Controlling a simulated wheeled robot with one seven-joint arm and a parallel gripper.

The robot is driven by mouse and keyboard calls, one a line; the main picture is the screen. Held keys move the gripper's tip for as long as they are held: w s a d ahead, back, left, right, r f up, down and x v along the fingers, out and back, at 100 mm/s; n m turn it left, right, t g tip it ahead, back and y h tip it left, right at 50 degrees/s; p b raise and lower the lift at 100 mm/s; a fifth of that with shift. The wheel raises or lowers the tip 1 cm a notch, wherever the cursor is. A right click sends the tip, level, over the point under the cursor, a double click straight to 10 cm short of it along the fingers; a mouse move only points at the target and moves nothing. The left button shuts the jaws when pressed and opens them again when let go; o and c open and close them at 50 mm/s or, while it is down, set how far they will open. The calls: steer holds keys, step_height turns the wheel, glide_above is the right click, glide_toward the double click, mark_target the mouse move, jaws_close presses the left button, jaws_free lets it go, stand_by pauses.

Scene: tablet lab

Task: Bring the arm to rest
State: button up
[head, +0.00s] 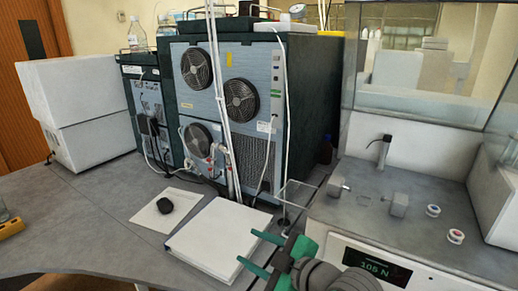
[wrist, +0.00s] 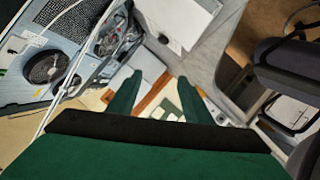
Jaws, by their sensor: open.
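My gripper (head: 262,254) shows at the bottom of the head view, right of the white binder. Its two green fingers are apart, with nothing between them. In the wrist view the fingers of my gripper (wrist: 155,95) are also spread and empty. The gripper is above the bench, in front of the testing machine. Most of my arm is out of the head view.
A white binder (head: 220,238) and a paper with a black mouse (head: 165,205) lie on the grey bench (head: 75,225). A large instrument with fans (head: 240,100) stands behind. A machine with a display reading 105 N (head: 375,267) is close at right.

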steer(key=w+a+m+t, duration=0.2)
steer(key=a+m+t, duration=0.2)
steer(key=m+t, duration=0.25)
steer(key=s+d+f+m+h, duration=0.1)
steer(key=s+f+m+h, duration=0.4)
steer(key=s+f+m, duration=0.45)
steer(key=s+d+f+m+h, duration=0.1)
steer(key=s+f+m+h, duration=0.4)
steer(key=f, duration=0.7)
steer(key=s+d+f+n, duration=0.1)
steer(key=s+f+n, duration=0.1)
steer(key=s, duration=0.9)
steer(key=s+d+f+n+g, duration=0.1)
steer(key=s+d+f+n, duration=0.1)
steer(key=s, duration=1)
steer(key=shift+s+f+n, duration=0.25)
steer(key=shift+f+n, duration=0.35)
steer(key=shift+f, duration=0.15)
steer(key=shift+g, duration=0.25)
